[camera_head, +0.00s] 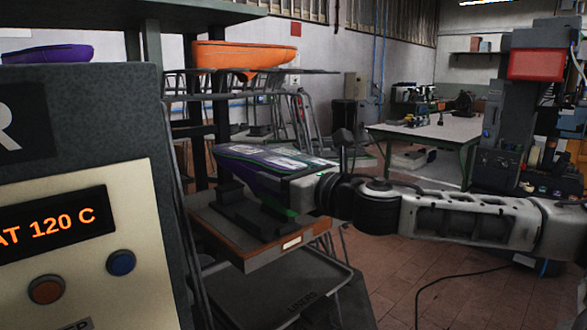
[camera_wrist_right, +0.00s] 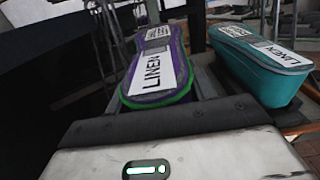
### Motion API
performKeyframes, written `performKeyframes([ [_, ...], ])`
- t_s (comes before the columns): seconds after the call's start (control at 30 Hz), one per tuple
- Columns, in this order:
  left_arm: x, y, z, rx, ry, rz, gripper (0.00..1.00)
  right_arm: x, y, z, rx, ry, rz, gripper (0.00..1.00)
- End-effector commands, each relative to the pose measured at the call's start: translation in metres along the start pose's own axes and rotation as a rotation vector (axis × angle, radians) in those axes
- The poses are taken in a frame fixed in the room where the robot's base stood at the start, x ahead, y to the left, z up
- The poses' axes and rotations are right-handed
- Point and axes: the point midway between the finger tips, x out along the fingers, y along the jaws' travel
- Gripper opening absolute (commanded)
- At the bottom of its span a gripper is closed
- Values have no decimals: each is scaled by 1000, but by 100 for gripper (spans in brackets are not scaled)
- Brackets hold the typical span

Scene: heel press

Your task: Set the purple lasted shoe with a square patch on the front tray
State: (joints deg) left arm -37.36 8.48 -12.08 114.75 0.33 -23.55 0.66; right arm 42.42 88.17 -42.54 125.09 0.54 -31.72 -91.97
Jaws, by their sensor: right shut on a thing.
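My right gripper (camera_head: 300,190) is shut on a purple shoe (camera_head: 262,158) with a green lower edge and white labels. In the right wrist view the same purple shoe (camera_wrist_right: 158,75) extends away from the dark jaws (camera_wrist_right: 170,122), with a "LINEN" label on top. Whether its mark is a square patch is too small to tell. A wooden-edged tray (camera_head: 268,262) with a white tag lies under the shoe in the head view, holding dark grey blocks. The shoe appears above these blocks; I cannot tell whether it touches. My left gripper is not in view.
A teal shoe (camera_wrist_right: 258,75) with a "LINEN" label stands right of the purple one in the wrist view. A press panel (camera_head: 90,210) fills the left of the head view. An orange shoe (camera_head: 243,54) and another purple shoe (camera_head: 48,54) stand higher up behind.

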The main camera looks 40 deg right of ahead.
Motion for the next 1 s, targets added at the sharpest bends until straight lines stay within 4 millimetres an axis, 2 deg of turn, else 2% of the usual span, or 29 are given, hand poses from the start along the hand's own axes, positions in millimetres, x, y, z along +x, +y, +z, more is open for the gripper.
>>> performKeyframes([
  [0.03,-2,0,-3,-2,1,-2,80,5,-1,5,0,-9,-1,11],
  [0.17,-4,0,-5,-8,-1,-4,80,16,-1,5,-1,-10,-1,11],
  [0.63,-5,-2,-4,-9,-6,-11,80,55,0,-4,-2,-9,2,11],
  [0.8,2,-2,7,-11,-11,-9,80,54,0,-21,-3,-7,1,11],
  [1.0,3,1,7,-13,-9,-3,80,54,0,-30,-3,-7,0,11],
])
